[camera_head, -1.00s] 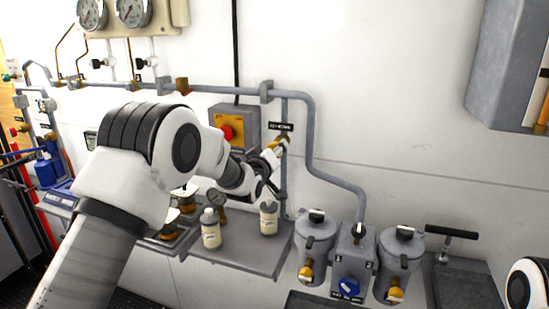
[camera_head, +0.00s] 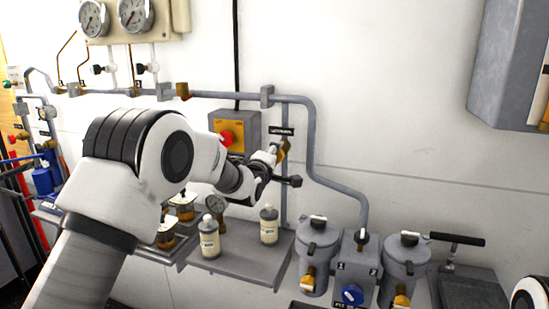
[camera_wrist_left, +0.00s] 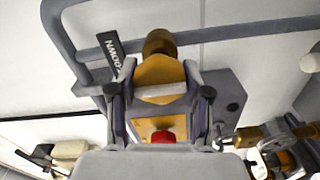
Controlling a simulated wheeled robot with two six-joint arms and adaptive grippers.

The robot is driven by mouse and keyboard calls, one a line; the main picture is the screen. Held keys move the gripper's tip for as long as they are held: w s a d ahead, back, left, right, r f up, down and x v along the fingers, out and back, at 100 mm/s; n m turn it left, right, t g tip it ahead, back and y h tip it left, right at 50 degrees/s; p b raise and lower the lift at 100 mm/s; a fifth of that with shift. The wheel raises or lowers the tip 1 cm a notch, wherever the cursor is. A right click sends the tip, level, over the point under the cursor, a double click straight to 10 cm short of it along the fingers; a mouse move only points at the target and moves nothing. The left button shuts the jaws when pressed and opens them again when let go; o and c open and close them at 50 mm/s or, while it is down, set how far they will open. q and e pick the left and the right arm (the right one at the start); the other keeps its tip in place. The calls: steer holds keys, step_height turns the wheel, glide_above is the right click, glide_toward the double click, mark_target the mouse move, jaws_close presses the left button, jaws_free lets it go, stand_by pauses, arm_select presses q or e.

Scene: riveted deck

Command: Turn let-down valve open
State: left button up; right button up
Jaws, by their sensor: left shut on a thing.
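The let-down valve (camera_head: 284,150) is a small brass valve on the vertical pipe, below a black label (camera_head: 281,131). My left gripper (camera_head: 273,153) is at the valve, coming from the left, and hides part of it. In the left wrist view the brass valve body (camera_wrist_left: 160,68) shows with a pale handle bar (camera_wrist_left: 161,91) across it. The fingers of my left gripper (camera_wrist_left: 160,98) stand on both sides of this bar and are shut on it. Exact finger contact is hard to see. My right gripper is out of view.
A grey box with a red button (camera_head: 227,138) is just left of the valve. Two bottles (camera_head: 209,240) (camera_head: 269,226) stand on the shelf (camera_head: 245,262) below. Grey canisters (camera_head: 316,240) are lower right. A grey pipe (camera_head: 313,150) runs close by on the right.

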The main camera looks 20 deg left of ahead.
arm_select(q)
steer(key=shift+f, duration=0.2)
stand_by(0.3)
steer(key=o, duration=1)
steer(key=shift+c, duration=0.2)
steer(key=shift+o, duration=1.1)
steer(key=shift+d+r, duration=0.1)
steer(key=shift+d, duration=0.05)
steer(key=s, duration=1.2)
steer(key=shift+a, duration=0.25)
